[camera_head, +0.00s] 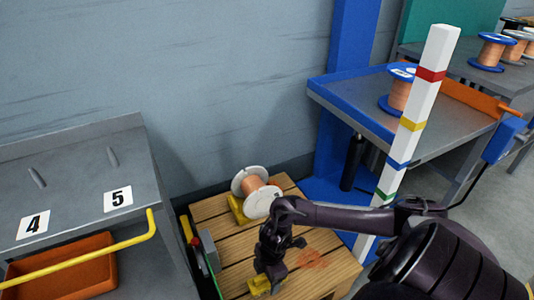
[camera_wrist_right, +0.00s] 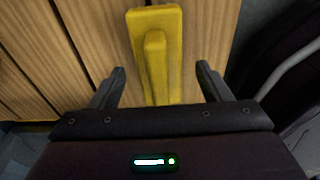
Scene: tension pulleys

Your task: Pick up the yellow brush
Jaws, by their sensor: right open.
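The yellow brush (camera_head: 260,285) lies on the slatted wooden pallet (camera_head: 222,235), near its front edge. In the right wrist view the yellow brush (camera_wrist_right: 156,50) lies lengthwise with its raised handle up, and its near end reaches between the fingers. My right gripper (camera_head: 270,276) is directly over the brush in the head view and partly hides it. The right gripper in its wrist view (camera_wrist_right: 158,82) is open, with one finger on each side of the brush and a gap on both sides. My left gripper is not in view.
A spool of copper wire (camera_head: 255,188) on a yellow support stands at the pallet's back. A striped post (camera_head: 410,125) rises right of the pallet. A grey bench with an orange bin (camera_head: 65,268) is at left. A blue-edged table (camera_head: 350,98) is at right.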

